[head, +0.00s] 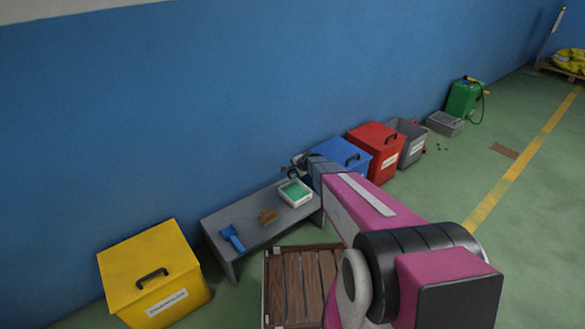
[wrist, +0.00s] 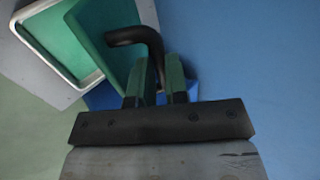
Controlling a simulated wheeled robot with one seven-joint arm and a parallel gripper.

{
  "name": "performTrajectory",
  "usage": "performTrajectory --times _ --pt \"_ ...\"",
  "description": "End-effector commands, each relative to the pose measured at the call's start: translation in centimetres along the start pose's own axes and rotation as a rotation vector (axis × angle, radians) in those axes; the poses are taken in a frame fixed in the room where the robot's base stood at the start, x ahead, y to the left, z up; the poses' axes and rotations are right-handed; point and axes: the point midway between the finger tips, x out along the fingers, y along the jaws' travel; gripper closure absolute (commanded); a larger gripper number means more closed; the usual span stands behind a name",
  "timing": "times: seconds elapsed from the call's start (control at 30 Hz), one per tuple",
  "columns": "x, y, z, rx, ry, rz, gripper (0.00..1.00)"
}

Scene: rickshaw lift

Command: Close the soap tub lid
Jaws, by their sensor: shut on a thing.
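The soap tub (head: 299,204) stands at the right end of a grey bench, its white rim around a green inside. It is open, and the rim also shows at the upper left of the wrist view (wrist: 79,86). The green lid (wrist: 112,22) stands raised and tilted beside the opening. Its bent black handle (wrist: 128,36) reaches between my fingers. My gripper (wrist: 158,76) is shut on the handle. In the head view my gripper (head: 294,172) is small and dark at the tub's far side, and the lid is hard to make out there.
A blue brush (head: 231,238) and a brown block (head: 268,216) lie on the bench (head: 250,240). A yellow box (head: 155,275) stands left, blue (head: 340,158) and red (head: 374,150) boxes right. A wooden crate (head: 300,285) is in front. The blue wall is close behind.

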Motion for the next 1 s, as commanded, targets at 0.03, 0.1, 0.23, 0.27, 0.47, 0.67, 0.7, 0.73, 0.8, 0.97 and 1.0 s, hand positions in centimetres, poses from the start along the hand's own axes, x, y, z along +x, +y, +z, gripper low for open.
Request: performTrajectory --times 0.03,0.1,0.23,0.27,0.47,0.67,0.7,0.73,0.8,0.97,1.0 --pt "-0.1 0.4 0.1 -0.006 -0.001 -0.013 1.00" --pt "-0.2 0.6 0.1 -0.009 -0.001 -0.026 1.00" --pt "-0.3 1.3 0.1 -0.010 -0.001 -0.023 1.00" --pt "-0.3 1.5 0.1 -0.010 -0.002 -0.022 1.00" --pt "-0.6 3.2 0.1 -0.010 -0.002 -0.020 1.00" --pt "-0.5 6.0 0.1 -0.011 -0.002 -0.019 1.00" --pt "-0.4 6.5 0.1 -0.010 -0.002 -0.020 1.00" --pt "-0.3 6.9 0.1 -0.011 -0.002 -0.020 1.00" --pt "-0.1 7.9 0.0 -0.011 -0.002 -0.020 1.00" --pt "0.4 9.7 0.0 -0.012 -0.002 -0.020 1.00" --pt "0.6 10.1 0.0 -0.011 -0.002 -0.021 1.00"
